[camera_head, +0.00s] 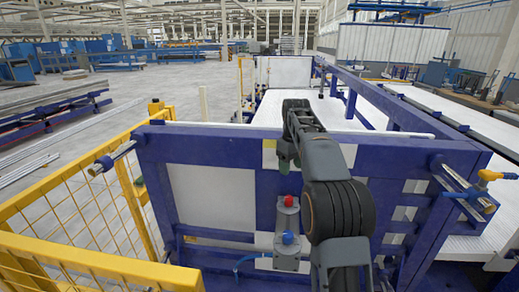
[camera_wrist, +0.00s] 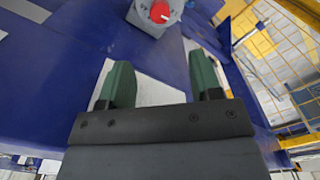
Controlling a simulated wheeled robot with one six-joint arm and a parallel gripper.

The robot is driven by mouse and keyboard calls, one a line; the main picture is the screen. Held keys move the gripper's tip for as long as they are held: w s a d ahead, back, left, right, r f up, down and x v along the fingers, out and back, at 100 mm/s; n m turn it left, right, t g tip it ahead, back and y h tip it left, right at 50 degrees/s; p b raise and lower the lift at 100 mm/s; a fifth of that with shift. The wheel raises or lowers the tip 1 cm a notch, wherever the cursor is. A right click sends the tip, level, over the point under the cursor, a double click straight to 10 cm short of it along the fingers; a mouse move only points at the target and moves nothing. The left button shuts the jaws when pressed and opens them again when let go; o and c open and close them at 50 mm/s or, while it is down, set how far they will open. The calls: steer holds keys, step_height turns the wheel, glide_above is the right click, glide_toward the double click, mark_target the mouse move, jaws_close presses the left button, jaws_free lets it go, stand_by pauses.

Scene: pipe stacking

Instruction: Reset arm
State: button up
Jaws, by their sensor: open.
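My gripper (camera_wrist: 160,82) is open in the wrist view. Its two green fingers stand apart with nothing between them. In the head view my dark grey arm is raised in front of the blue machine frame (camera_head: 400,157), and green finger parts of the gripper (camera_head: 284,165) show low beside the arm; the rest is hidden by it. A grey control box with a red knob (camera_head: 289,201) and a blue button sits below the gripper. The red knob also shows in the wrist view (camera_wrist: 160,12). A long thin white pipe-like bar (camera_head: 400,134) lies across behind the frame's top edge.
A yellow mesh fence (camera_head: 85,215) stands at the left and front. Metal rods (camera_head: 128,154) stick out at the frame's left and right (camera_head: 465,187) ends. A white bed stretches behind the frame. Long stock lies on racks (camera_head: 50,118) at far left, with open floor between.

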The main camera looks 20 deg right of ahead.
steer(key=s+a+r+m+t, duration=0.1)
steer(key=s+a, duration=0.3)
steer(key=s, duration=0.2)
steer(key=s+a+m+t, duration=0.1)
steer(key=s+a, duration=0.2)
steer(key=s, duration=0.3)
steer(key=s+a+f+m+t, duration=0.2)
steer(key=s+a+f, duration=0.2)
steer(key=s+f, duration=0.5)
steer(key=s, duration=0.5)
steer(key=shift+s+f+m+t+b, duration=0.25)
steer(key=shift+f+m+t+b, duration=0.05)
steer(key=shift+t+b, duration=0.1)
